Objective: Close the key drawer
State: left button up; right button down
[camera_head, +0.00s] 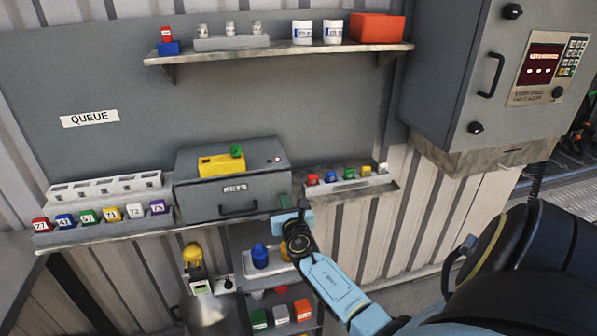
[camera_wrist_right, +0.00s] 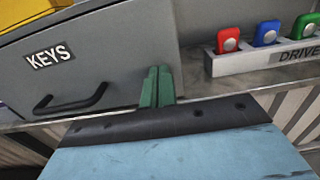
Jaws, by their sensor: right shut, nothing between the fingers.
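The key drawer (camera_head: 235,195) is the front of a grey box on the lower shelf, with a "KEYS" label and a black bar handle (camera_head: 238,209). I see no clear gap around its front, so it looks shut or nearly so. In the wrist view the drawer front (camera_wrist_right: 120,60) fills the left side, with its handle (camera_wrist_right: 70,100) at lower left. My right gripper (camera_head: 285,201) is at the front's right end. Its green fingers (camera_wrist_right: 157,86) are together and empty, at or very near the face; contact is unclear. My left gripper is not in view.
A yellow case (camera_head: 221,166) and a green item sit on the box. Right of it is a rack of coloured key tags (camera_head: 346,183); left is a row of coloured blocks (camera_head: 100,216). A wall cabinet (camera_head: 450,80) hangs at upper right. Below is a small shelf unit (camera_head: 262,290).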

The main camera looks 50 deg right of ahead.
jog(key=shift+w+d+r, duration=0.1)
jog(key=shift+r, duration=0.25)
jog(key=p+v, duration=0.1)
jog(key=v, duration=1.3)
jog(key=shift+f, duration=0.4)
jog(key=shift+f, duration=0.1)
jog(key=s+a+f+m+g+y+b, duration=0.2)
jog(key=s+a+f+m, duration=0.15)
jog(key=f, duration=0.75)
jog(key=s+a+f+m+g+y+b, duration=0.2)
jog(key=s+f+m, duration=0.2)
jog(key=f, duration=0.6)
jog(key=s+a+f+m+g+y+b, duration=0.1)
jog(key=s+a+f+m+g+y, duration=0.2)
jog(key=f, duration=0.8)
jog(key=s+a+f+m+g+y+b, duration=0.1)
jog(key=s+a+f+m+g+b, duration=0.2)
jog(key=s+f+m, duration=0.5)
jog(key=s+a+f+m+g+y+b, duration=0.1)
jog(key=s+a+f+m+g+b, duration=0.2)
jog(key=s+f+m, duration=0.5)
jog(key=s+a+f, duration=0.1)
jog(key=s+f, duration=0.1)
jog(key=s, duration=0.4)
jog(key=s+a+f+g, duration=0.1)
jog(key=s+f, duration=0.2)
jog(key=s, duration=0.3)
jog(key=shift+a+y, duration=0.4)
